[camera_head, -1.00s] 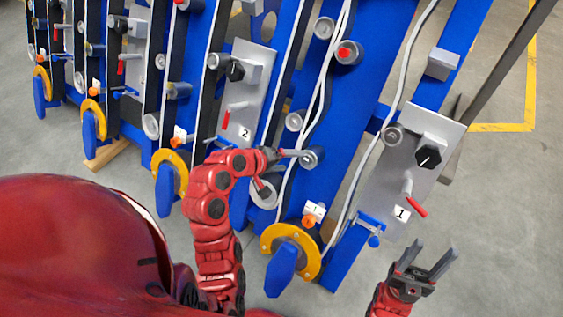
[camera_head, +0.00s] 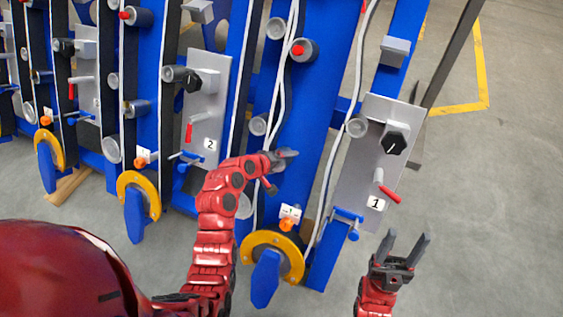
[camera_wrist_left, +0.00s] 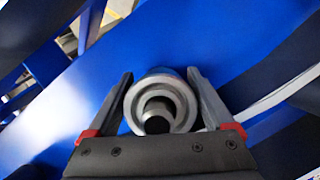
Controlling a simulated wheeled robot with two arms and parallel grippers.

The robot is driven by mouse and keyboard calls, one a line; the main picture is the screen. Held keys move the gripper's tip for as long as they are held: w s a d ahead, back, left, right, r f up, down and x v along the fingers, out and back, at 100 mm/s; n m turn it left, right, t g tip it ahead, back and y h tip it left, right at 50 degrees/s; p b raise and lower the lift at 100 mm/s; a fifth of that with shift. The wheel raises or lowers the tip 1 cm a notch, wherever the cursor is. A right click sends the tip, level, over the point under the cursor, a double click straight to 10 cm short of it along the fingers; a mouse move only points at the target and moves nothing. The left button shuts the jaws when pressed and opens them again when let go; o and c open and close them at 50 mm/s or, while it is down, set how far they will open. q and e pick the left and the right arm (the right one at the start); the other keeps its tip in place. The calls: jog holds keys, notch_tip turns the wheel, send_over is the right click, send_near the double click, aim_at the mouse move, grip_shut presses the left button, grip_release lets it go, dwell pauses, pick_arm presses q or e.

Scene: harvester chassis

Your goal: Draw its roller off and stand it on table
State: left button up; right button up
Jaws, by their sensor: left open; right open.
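A grey metal roller (camera_wrist_left: 162,104) with a ringed end and dark centre sticks out from the blue chassis panel (camera_wrist_left: 225,35). In the left wrist view my left gripper (camera_wrist_left: 160,90) is open, with one finger on each side of the roller; I cannot tell whether they touch it. In the head view my left gripper (camera_head: 285,153) is at the blue panel and largely hides this roller. My right gripper (camera_head: 405,250) is open and empty, below the plate marked 1 and apart from it. No table shows.
A grey plate marked 1 (camera_head: 350,190) with a black knob (camera_head: 394,138) and red-tipped lever (camera_head: 387,188) stands to the right. A yellow half-ring (camera_head: 290,250) is below. White cables (camera_head: 284,75) run beside the roller. Open floor (camera_head: 490,220) lies right.

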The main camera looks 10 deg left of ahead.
aim_at(281, 167)
pick_arm(q)
grip_shut()
dwell(0.3)
jog(key=shift+s+a+r+p, duration=0.15)
jog(key=shift+s+r+p, duration=0.4)
jog(key=shift+s, duration=0.2)
jog(key=shift+s+a+r+p, duration=0.15)
jog(key=shift+s+r+p, duration=0.25)
jog(key=shift+s+p, duration=0.3)
jog(key=shift+s+r+p, duration=0.25)
jog(key=shift+s+p, duration=0.05)
jog(key=shift+s, duration=0.35)
jog(key=s+a+r+p, duration=0.1)
jog(key=s+r+p, duration=0.2)
jog(key=s, duration=0.3)
jog(key=shift+a+r, duration=0.2)
jog(key=shift+r, duration=0.15)
